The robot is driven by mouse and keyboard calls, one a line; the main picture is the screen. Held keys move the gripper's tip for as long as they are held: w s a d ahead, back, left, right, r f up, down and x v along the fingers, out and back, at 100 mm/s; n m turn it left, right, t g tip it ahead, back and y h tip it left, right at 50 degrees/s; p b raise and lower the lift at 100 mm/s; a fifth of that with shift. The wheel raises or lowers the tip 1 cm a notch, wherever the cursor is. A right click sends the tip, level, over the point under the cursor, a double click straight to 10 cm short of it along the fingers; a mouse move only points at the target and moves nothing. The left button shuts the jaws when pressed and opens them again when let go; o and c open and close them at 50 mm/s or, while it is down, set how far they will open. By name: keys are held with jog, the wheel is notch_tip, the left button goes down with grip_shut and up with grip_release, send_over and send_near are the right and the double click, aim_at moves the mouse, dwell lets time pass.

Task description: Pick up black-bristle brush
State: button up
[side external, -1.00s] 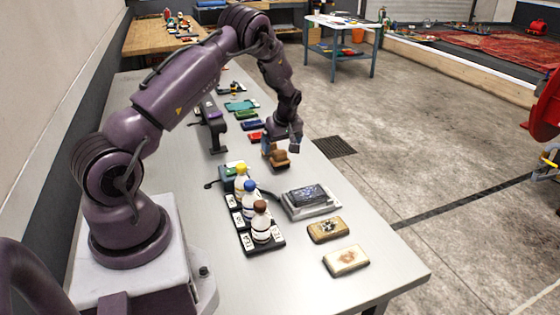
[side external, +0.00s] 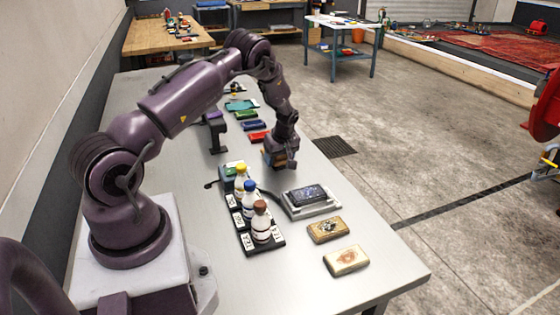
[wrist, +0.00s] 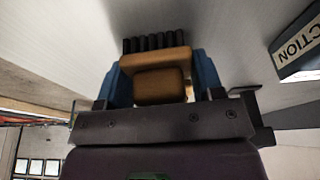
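The black-bristle brush (wrist: 155,63) has a tan wooden block, a raised wooden grip and a row of black bristles at its far edge in the wrist view. My gripper (wrist: 158,75) is low over the table with its blue fingers on either side of the brush. Gaps show between the fingers and the raised grip, so the fingers look open around it; contact with the wider block cannot be made out. In the side view my gripper (side external: 280,160) hides most of the brush.
Coloured pads (side external: 253,125) lie behind my gripper. A sign (wrist: 298,45) shows at right in the wrist view.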

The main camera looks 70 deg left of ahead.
jog(key=shift+c, duration=0.5)
notch_tip(320, 180, up, 10)
jog(key=shift+r, duration=0.1)
